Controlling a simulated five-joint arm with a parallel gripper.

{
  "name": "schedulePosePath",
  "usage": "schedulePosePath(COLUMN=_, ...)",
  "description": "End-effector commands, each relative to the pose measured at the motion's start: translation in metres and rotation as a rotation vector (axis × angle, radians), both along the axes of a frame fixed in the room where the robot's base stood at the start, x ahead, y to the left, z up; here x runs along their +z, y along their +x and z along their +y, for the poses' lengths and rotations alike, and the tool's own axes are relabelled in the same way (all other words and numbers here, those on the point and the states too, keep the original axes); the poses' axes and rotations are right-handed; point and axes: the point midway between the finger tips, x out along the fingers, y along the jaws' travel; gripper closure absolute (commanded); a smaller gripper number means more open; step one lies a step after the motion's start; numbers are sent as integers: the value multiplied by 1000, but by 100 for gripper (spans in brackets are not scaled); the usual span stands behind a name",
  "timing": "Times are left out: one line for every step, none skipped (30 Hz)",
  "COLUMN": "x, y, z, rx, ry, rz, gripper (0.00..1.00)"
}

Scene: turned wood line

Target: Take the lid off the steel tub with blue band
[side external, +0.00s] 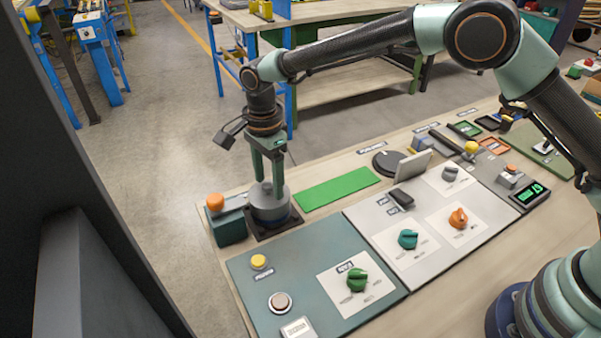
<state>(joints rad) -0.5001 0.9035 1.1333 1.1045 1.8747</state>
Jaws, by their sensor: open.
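The steel tub with a blue band (271,219) stands upright on a dark square base at the left end of the bench. Its grey lid (284,199) sits on top of it. My gripper (269,184) points straight down over the lid, with its green fingers apart. The fingertips reach down to about the lid's top, near its middle. The fingers partly hide the middle of the lid, and I cannot tell whether they touch it.
A dark green box with an orange knob (215,203) stands close left of the tub. A flat green mat (337,189) lies to its right, clear on top. Panels with a green knob (357,280), a teal knob (408,239) and an orange knob (458,218) lie in front and right.

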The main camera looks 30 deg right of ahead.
Motion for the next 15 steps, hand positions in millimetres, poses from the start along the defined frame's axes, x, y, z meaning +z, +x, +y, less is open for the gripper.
schedulePosePath(x=0, y=0, z=0, rx=0, ry=0, rz=0, gripper=33)
schedulePosePath(x=0, y=0, z=0, rx=0, ry=0, rz=0, gripper=33)
schedulePosePath(x=0, y=0, z=0, rx=0, ry=0, rz=0, gripper=33)
schedulePosePath(x=0, y=0, z=0, rx=0, ry=0, rz=0, gripper=33)
schedulePosePath(x=0, y=0, z=0, rx=0, ry=0, rz=0, gripper=45)
schedulePosePath(x=0, y=0, z=0, rx=0, ry=0, rz=0, gripper=60)
schedulePosePath(x=0, y=0, z=0, rx=0, ry=0, rz=0, gripper=72)
schedulePosePath(x=0, y=0, z=0, rx=0, ry=0, rz=0, gripper=83)
schedulePosePath(x=0, y=0, z=0, rx=0, ry=0, rz=0, gripper=98)
schedulePosePath(x=0, y=0, z=0, rx=0, ry=0, rz=0, gripper=100)
schedulePosePath(x=0, y=0, z=0, rx=0, ry=0, rz=0, gripper=100)
schedulePosePath(x=0, y=0, z=0, rx=0, ry=0, rz=0, gripper=100)
schedulePosePath(x=0, y=0, z=0, rx=0, ry=0, rz=0, gripper=100)
schedulePosePath(x=0, y=0, z=0, rx=0, ry=0, rz=0, gripper=100)
schedulePosePath(x=0, y=0, z=0, rx=0, ry=0, rz=0, gripper=100)
